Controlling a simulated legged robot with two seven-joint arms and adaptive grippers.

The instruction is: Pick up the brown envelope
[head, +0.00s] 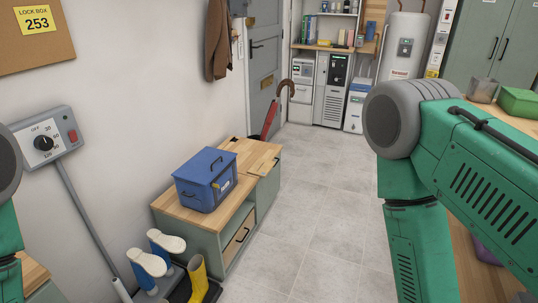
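A flat tan piece that looks like the brown envelope (259,160) lies on the wooden top of the low green cabinet (232,207), toward its far right end. Its colour is close to the wood, so its outline is hard to make out. A blue lidded box (206,180) stands beside it, nearer to me. Parts of my green left arm show at the left edge and my green right arm fills the right side. Neither gripper is in view.
Blue boots with white soles (166,242) and yellow boots (198,277) are in front of the cabinet. A red umbrella (270,119) stands behind it. The tiled floor (320,200) to the right is clear. A worktop with a green box (518,101) is at right.

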